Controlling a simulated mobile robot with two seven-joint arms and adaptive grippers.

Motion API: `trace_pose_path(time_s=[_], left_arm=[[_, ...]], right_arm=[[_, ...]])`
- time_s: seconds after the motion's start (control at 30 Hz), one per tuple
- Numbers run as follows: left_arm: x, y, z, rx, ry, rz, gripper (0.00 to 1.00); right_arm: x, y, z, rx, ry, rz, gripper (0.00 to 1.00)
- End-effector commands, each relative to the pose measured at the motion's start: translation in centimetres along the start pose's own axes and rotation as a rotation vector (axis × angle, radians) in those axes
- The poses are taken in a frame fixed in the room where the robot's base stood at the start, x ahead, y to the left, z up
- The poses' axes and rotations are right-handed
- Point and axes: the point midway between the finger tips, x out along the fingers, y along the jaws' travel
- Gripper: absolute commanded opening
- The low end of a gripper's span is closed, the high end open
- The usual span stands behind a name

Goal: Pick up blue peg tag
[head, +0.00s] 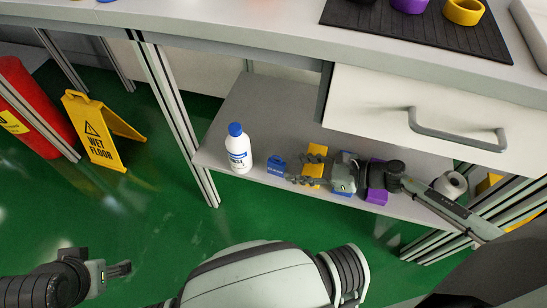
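A blue flat piece (342,189), which looks like the blue peg tag, lies on the lower shelf, mostly hidden under my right gripper. A yellow piece (316,152) lies to its left and a purple piece (377,196) to its right, both partly covered. My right gripper (299,171) reaches in from the right over this row, its fingers pointing left and spread apart. I see nothing held between them. Whether it touches the pieces is unclear. My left gripper (124,268) is at the lower left over the floor, away from the shelf; its finger gap is not clear.
A white roll (450,184) is at the right. A drawer handle (450,135) juts out above. A yellow wet-floor sign (98,130) stands left.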

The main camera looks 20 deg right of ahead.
Motion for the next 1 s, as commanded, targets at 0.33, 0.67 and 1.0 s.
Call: trace_pose_path(time_s=[0.33, 0.67, 1.0], left_arm=[[0.8, -0.4, 1.1, -0.003, -0.054, -0.006, 0.62], [0.9, -0.3, 1.0, -0.002, -0.051, -0.005, 0.62], [0.9, -0.3, 1.0, -0.002, -0.051, -0.004, 0.62]], right_arm=[[4.8, 0.1, 0.9, 0.003, -0.005, -0.002, 0.4], [6.4, 0.1, 0.6, 0.005, -0.001, -0.002, 0.4], [6.4, 0.1, 0.6, 0.005, -0.002, -0.003, 0.07]])
